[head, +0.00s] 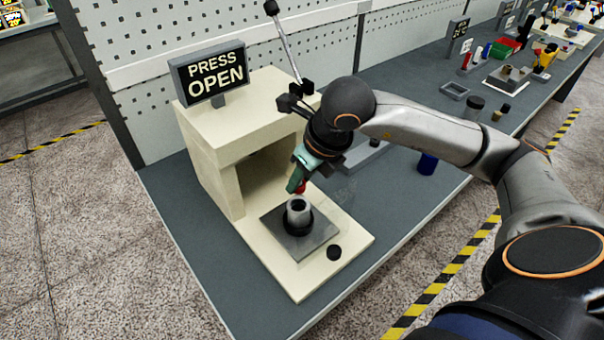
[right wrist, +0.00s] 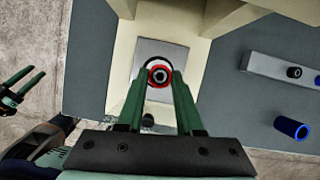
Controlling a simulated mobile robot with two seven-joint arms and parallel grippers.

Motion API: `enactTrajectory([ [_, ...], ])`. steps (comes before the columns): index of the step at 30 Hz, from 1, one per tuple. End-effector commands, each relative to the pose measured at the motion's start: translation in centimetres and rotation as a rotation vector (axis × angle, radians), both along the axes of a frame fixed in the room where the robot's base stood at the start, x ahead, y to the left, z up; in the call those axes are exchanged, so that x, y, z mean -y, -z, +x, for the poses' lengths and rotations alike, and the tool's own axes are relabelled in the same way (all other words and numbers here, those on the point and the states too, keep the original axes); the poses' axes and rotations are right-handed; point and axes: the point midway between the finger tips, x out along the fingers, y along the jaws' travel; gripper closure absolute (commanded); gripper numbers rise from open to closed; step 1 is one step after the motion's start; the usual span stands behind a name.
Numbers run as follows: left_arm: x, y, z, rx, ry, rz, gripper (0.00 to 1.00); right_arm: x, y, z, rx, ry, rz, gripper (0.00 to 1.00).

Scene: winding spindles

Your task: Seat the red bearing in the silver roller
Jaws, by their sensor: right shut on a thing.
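The silver roller (head: 298,207) stands upright in a black ring on the metal plate (head: 318,241) of the press. My right gripper (head: 299,184) is shut on the red bearing (head: 301,188), just above the roller's upper end. In the right wrist view the red bearing (right wrist: 159,76) is a red ring with a dark centre between the green fingertips, and it hides most of the roller. Whether bearing and roller touch, I cannot tell. My left gripper (right wrist: 38,71) shows at the left edge of the right wrist view, its fingers apart and empty.
The cream press (head: 230,140) with the sign "PRESS OPEN" (head: 209,74) rises behind the plate. A black knob (head: 334,252) sits on its base. A blue cylinder (right wrist: 290,127) and a grey tray (right wrist: 275,70) with a dark-ended part lie to the right.

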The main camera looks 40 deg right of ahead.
Motion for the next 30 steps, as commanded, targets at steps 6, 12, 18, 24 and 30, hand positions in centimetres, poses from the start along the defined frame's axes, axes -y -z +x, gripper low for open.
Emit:
enactTrajectory([
  [6, 0.0, 1.2, 0.0, 0.0, 0.001, -0.001, 0.5, 0.0, 1.8, 0.0, -0.001, 0.001, -0.001, 1.0],
  [12, 0.0, 2.2, 0.0, 0.0, 0.001, -0.001, 0.5, 0.0, 3.4, 0.0, -0.001, 0.001, 0.0, 1.0],
  [18, 0.0, 2.6, 0.0, 0.0, 0.001, -0.001, 0.5, 0.1, 4.2, 0.0, 0.0, 0.001, -0.001, 1.0],
  [24, 0.0, 2.6, 0.0, 0.0, 0.001, -0.001, 0.5, 0.1, 4.2, 0.0, 0.0, 0.001, -0.001, 1.0],
  [30, 0.0, 2.6, 0.0, 0.0, 0.001, -0.001, 0.5, 0.1, 4.2, 0.0, 0.0, 0.001, -0.001, 1.0],
])
